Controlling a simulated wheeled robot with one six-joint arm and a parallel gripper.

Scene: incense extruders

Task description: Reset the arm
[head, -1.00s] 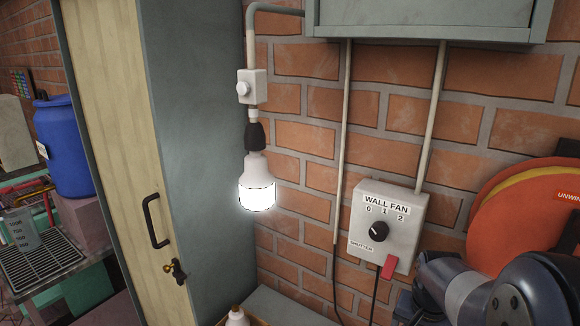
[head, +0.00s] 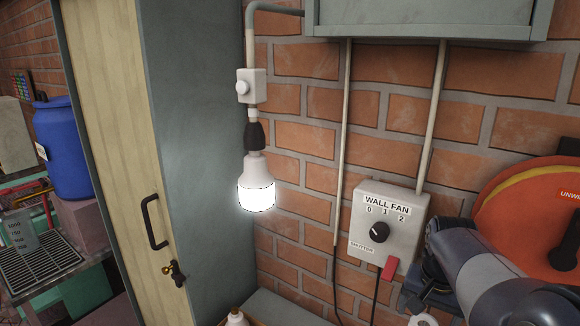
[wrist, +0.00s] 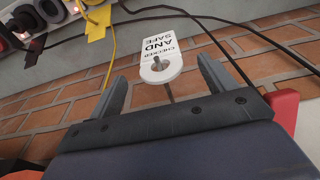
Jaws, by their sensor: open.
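My gripper (wrist: 165,82) shows in the wrist view with its two dark fingers spread apart and nothing held between them. A white tag (wrist: 162,55) reading "CHECKED AND SAFE" appears beyond the fingertips, in line with the gap; I cannot tell how far off it is. In the head view my arm (head: 485,270) rises at the lower right, in front of the brick wall.
The wall fan box (head: 390,232) with its dial stands left of my arm. An orange disc (head: 535,205) is close behind the arm. A lit bulb (head: 257,190) hangs beside a tall cabinet (head: 120,130). Cables (wrist: 113,40) cross the wrist view.

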